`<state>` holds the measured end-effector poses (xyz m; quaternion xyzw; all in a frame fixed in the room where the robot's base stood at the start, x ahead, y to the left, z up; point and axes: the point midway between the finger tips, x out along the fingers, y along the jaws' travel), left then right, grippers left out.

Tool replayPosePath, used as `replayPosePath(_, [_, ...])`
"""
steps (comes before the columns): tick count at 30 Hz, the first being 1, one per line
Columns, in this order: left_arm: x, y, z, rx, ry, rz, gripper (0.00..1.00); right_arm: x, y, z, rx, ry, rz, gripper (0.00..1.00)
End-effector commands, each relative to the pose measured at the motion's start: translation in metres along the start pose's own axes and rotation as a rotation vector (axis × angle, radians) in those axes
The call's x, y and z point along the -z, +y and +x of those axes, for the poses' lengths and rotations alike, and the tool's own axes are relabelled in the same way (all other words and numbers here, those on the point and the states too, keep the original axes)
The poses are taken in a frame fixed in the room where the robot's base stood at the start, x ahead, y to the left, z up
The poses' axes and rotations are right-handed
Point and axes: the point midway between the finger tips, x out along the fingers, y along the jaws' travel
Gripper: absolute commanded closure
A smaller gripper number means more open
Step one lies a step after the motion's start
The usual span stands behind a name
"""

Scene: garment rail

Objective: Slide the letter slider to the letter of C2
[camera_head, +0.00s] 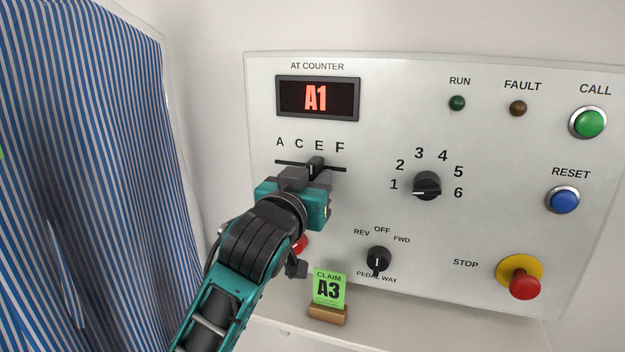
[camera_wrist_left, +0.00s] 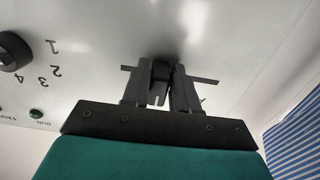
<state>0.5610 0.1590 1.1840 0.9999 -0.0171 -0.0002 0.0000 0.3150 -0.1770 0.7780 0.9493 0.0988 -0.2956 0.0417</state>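The letter slider's dark knob (camera_head: 317,162) stands on a thin black horizontal track below the letters A, C, E, F. It is about under E. My left gripper (camera_head: 308,176) is at the knob, in front of the panel. In the left wrist view its two dark fingers (camera_wrist_left: 160,88) stand on either side of the slider knob (camera_wrist_left: 160,70) and appear closed on it. The gripper hides part of the knob and track. The red display (camera_head: 316,97) reads A1. My right gripper is not in view.
A rotary knob (camera_head: 427,187) with numbers 1 to 6 is right of the slider. A pedal-way switch (camera_head: 378,259), a red stop button (camera_head: 524,284) and a green claim card (camera_head: 328,289) reading A3 are lower. Striped fabric (camera_head: 90,170) hangs at the left.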

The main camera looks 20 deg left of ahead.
Motion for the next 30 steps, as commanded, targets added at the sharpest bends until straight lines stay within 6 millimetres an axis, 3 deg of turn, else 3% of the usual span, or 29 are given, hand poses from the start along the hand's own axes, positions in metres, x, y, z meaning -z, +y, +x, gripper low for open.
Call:
replayPosePath(9, [0.0, 0.0, 0.0, 0.0, 0.0, 0.0, 1.0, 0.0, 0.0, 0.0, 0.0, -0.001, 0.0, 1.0])
replayPosePath(19, [0.0, -0.001, 0.0, 0.001, 0.0, 0.0, 1.0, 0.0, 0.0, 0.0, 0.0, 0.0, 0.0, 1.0])
replayPosePath(26, [0.0, -0.032, 0.0, 0.005, -0.001, 0.002, 1.0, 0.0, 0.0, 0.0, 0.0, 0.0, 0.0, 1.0])
replayPosePath(30, [0.0, -0.036, 0.0, 0.001, 0.0, 0.0, 1.0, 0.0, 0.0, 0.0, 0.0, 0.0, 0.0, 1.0])
